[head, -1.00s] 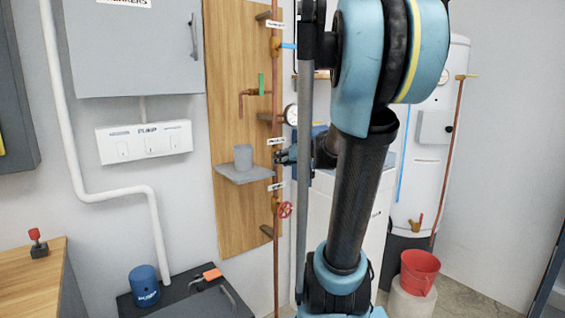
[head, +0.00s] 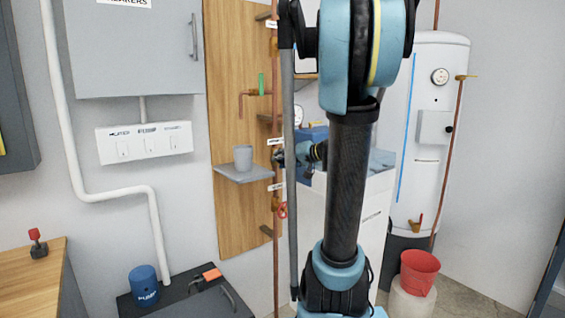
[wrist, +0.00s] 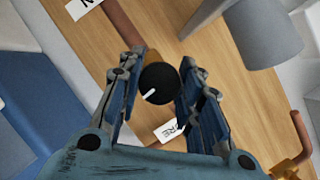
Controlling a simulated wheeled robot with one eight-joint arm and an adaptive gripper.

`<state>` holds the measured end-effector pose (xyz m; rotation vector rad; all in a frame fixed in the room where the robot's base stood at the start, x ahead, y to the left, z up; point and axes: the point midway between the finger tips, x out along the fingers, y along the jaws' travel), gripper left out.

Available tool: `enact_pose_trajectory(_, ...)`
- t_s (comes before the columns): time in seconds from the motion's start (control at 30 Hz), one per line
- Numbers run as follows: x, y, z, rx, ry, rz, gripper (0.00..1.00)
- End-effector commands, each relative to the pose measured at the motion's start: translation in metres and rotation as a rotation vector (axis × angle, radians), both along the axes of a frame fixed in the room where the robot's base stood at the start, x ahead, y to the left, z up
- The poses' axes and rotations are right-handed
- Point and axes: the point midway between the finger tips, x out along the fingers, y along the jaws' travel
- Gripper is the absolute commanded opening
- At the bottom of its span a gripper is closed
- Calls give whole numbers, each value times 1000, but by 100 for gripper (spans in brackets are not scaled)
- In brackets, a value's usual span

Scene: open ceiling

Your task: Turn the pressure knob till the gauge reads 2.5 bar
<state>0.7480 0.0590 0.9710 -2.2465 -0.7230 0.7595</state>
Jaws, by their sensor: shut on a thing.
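The black pressure knob (wrist: 159,82) with a white pointer mark is between the two fingers of my gripper (wrist: 160,72) in the wrist view. The fingers are shut on it. The pointer mark lies toward the knob's lower left in that view.
A grey shelf (head: 243,174) with a grey cup (head: 243,157) is just left of the gripper. A red valve wheel (head: 283,210) is below it, and a green-handled tap (head: 261,85) above. A white tank (head: 425,150) stands at the right.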

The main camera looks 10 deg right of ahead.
Motion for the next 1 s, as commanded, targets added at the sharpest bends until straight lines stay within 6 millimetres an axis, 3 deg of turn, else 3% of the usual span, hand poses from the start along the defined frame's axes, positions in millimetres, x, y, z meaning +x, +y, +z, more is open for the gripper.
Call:
enact_pose_trajectory(0.37, 2, -2, 0, -1, 1, -7, 9)
enact_pose_trajectory(0.4, 2, -2, 0, -1, 0, -7, 42)
enact_pose_trajectory(0.47, 1, -2, 0, 0, 0, -6, 54)
enact_pose_trajectory(1.0, -7, -9, 4, 0, 1, -5, 54)
